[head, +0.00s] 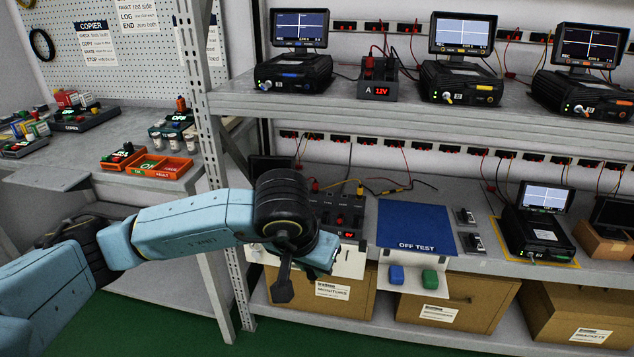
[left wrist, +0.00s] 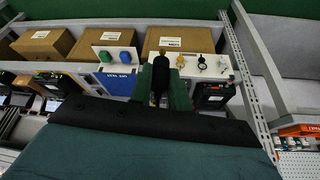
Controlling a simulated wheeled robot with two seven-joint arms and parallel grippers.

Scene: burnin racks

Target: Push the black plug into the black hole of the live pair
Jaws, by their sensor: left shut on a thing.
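My left gripper (head: 290,268) hangs in front of the shelf's edge, just left of and in front of a black socket unit (head: 346,213) with red display digits. In the left wrist view the gripper (left wrist: 160,85) is shut on a dark thing, which looks like the black plug (left wrist: 160,70). In the head view my wrist hides the plug. The socket unit also shows at the right of the jaws in the left wrist view (left wrist: 212,97). Its holes are too small to tell which pair is live or which hole is black. The right gripper is out of view.
A blue OFF TEST mat (head: 414,222) lies right of the unit. A white panel (head: 350,262) with round fittings is fixed at the shelf edge; another holds blue (head: 397,276) and green (head: 430,279) pieces. Cardboard boxes (head: 448,310) stand below. A rack post (head: 212,180) rises at left.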

